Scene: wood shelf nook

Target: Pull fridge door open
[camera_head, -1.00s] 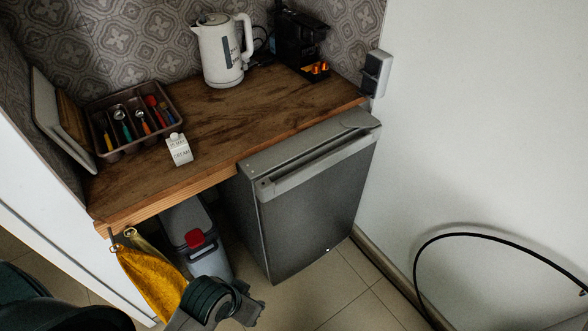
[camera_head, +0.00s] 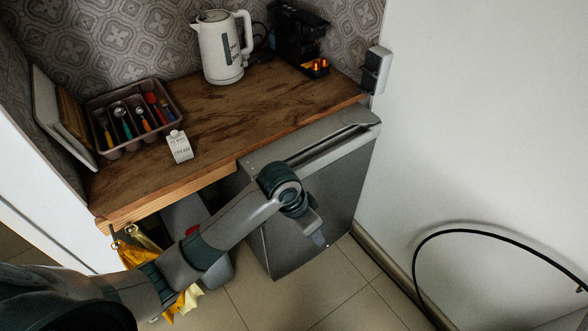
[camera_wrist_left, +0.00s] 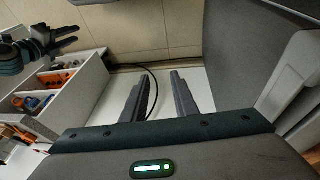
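The small grey fridge (camera_head: 345,185) stands under the right end of the wooden counter, its door looking shut. A light grey handle strip (camera_head: 345,150) runs along the top of the door. My left gripper (camera_head: 320,240) is in front of the door, below the strip, pointing down and apart from the strip. In the left wrist view its two fingers (camera_wrist_left: 161,97) are spread with nothing between them. A grey panel (camera_wrist_left: 245,50) with a pale strip (camera_wrist_left: 290,85), seemingly the fridge door, is right of the fingers.
The counter (camera_head: 225,110) holds a white kettle (camera_head: 222,50), a cutlery tray (camera_head: 170,95), a small carton (camera_head: 179,147) and a black coffee machine (camera_head: 297,40). Yellow cloth (camera_head: 130,255) hangs below it. A white wall (camera_head: 480,120) borders the fridge's right. Tiled floor is clear in front.

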